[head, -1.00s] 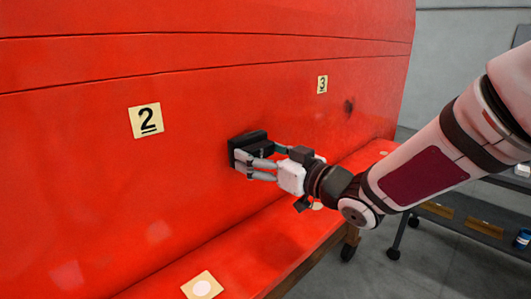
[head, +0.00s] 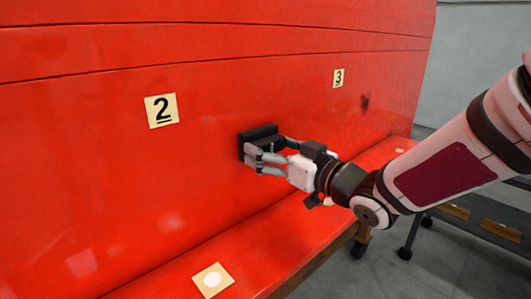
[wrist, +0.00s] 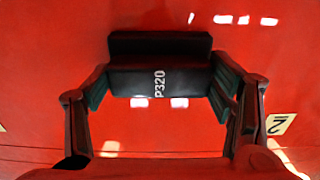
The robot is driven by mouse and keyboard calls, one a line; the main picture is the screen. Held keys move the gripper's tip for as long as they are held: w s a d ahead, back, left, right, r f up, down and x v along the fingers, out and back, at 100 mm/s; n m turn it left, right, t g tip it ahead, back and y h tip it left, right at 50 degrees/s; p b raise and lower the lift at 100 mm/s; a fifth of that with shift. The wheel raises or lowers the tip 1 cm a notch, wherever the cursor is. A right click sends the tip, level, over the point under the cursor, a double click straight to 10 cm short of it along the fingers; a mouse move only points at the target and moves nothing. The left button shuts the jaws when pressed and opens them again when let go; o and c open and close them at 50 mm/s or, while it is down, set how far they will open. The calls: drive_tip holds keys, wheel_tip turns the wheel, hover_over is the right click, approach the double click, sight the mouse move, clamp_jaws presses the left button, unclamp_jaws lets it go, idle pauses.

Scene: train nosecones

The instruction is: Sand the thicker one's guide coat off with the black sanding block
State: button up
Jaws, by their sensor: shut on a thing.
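The black sanding block (head: 257,134) is in my gripper (head: 262,155), whose fingers are shut around it. In the wrist view the block (wrist: 135,79) carries a white "P320" mark, with a finger at each end. It is against or very close to the red nosecone face (head: 200,185), between labels 2 and 3; I cannot tell whether it touches. A dark smudge (head: 364,102) shows on the red face, right of and below label 3 (head: 339,78). No dark coat is visible near label 2 (head: 161,110). The surface behind the block is hidden.
A red ledge (head: 300,228) runs below the face, with a tan square tag with a white dot (head: 212,281) on it. A dark cart (head: 480,235) stands at the right on grey floor. The red face around the block is clear.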

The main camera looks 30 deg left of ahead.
drive_tip(key=shift+w+d+b, duration=0.5)
drive_tip(key=shift+w+d, duration=0.45)
drive_tip(key=shift+w, duration=1.4)
drive_tip(key=shift+s+a+p, duration=0.1)
drive_tip(key=shift+s+a, duration=0.4)
drive_tip(key=shift+s, duration=0.65)
drive_tip(key=shift+s+a+p, duration=0.1)
drive_tip(key=shift+s+a, duration=0.45)
drive_tip(key=shift+s, duration=0.65)
drive_tip(key=shift+s+a+p, duration=0.1)
drive_tip(key=shift+s+a, duration=0.4)
drive_tip(key=shift+s, duration=0.65)
drive_tip(key=shift+d, duration=0.1)
drive_tip(key=shift+p+v, duration=0.8)
drive_tip(key=shift+v, duration=2.2)
drive_tip(key=shift+d, duration=0.15)
drive_tip(key=v, duration=0.2)
drive_tip(key=shift+d+p, duration=0.3)
drive_tip(key=shift+p, duration=0.1)
